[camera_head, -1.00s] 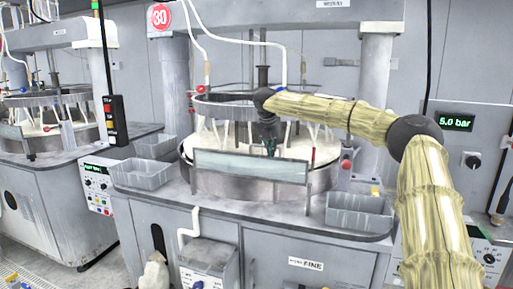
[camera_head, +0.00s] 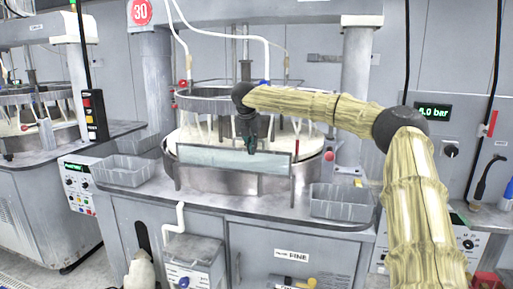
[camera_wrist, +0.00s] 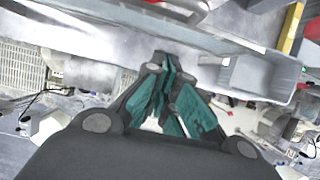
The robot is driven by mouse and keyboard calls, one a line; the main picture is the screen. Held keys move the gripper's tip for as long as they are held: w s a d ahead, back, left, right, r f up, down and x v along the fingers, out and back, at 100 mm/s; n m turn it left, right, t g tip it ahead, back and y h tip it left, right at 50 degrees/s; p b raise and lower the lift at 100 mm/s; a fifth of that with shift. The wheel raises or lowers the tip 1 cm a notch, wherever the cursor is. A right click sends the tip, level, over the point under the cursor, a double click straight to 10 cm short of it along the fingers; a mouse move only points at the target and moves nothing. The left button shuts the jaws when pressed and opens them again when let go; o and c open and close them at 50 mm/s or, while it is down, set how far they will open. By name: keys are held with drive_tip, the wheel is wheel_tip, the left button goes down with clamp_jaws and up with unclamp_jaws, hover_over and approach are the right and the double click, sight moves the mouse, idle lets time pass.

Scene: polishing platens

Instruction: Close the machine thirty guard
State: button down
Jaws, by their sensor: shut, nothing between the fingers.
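The machine marked with a red 30 sign (camera_head: 141,11) stands in the middle of the head view. Its guard (camera_head: 210,157) is a clear, pale panel in a grey frame, low across the front of the round platen basin (camera_head: 200,183). The opening above the guard shows the white platen and ring. My gripper (camera_head: 250,148) points down at the panel's top edge, right of its middle; I cannot tell whether it touches. In the wrist view my gripper (camera_wrist: 168,112) shows teal finger pads drawn together, with nothing held.
Grey bins sit on the worktop to the left (camera_head: 124,170) and right (camera_head: 338,201) of the basin. White hoses (camera_head: 225,37) hang above the platen. A second machine (camera_head: 38,200) stands further left.

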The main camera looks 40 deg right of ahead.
drive_tip(key=b+v, duration=0.2)
drive_tip(key=v, duration=0.7)
drive_tip(key=shift+r, duration=0.35)
drive_tip(key=shift+a, duration=0.25)
